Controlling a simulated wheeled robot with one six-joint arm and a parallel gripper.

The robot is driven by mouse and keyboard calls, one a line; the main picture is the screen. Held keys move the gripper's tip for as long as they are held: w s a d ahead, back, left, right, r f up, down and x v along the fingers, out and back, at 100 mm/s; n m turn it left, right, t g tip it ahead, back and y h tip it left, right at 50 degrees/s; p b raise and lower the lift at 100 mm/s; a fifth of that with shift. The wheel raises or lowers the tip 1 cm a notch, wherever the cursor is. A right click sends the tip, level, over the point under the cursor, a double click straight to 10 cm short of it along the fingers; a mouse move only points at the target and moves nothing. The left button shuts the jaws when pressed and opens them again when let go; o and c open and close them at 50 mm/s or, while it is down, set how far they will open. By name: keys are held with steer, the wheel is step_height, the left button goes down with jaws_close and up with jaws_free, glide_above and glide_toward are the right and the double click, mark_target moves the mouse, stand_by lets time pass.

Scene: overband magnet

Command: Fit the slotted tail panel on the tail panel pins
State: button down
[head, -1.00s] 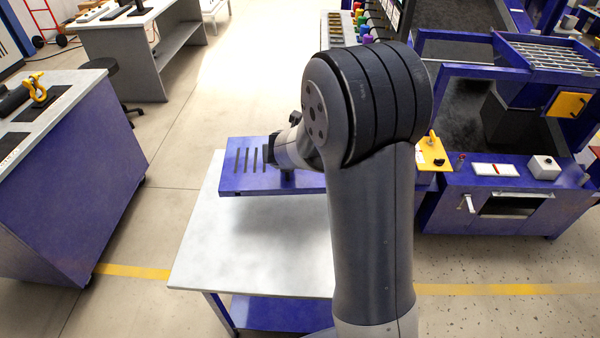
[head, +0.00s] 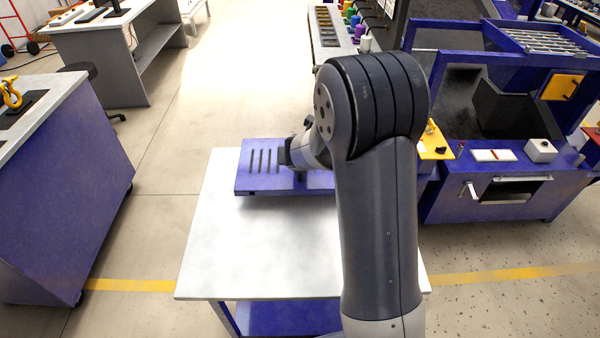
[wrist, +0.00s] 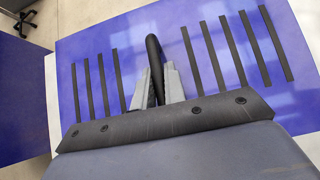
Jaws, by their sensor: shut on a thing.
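The slotted tail panel (head: 246,180) is a flat blue plate with rows of dark slots, held level above the white-topped table in the head view. It fills most of the wrist view (wrist: 150,40), with slots on both sides of a black handle (wrist: 154,62). My gripper (wrist: 158,88) is shut on that handle; both fingers lie against it. I cannot make out the tail panel pins in either view.
The white-topped table (head: 240,260) lies below the panel. At right stands a blue machine (head: 485,198) with a yellow plate (head: 436,146), a white box (head: 540,150) and a front handle (head: 470,192). A blue cabinet (head: 75,200) is at left. Open floor (head: 160,210) lies between.

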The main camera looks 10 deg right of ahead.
steer(key=shift+f+b, duration=1.55)
steer(key=shift+f, duration=0.3)
steer(key=shift+f, duration=0.2)
steer(key=c, duration=1.5)
jaws_free()
steer(key=shift+o, duration=0.2)
steer(key=shift+r, duration=0.1)
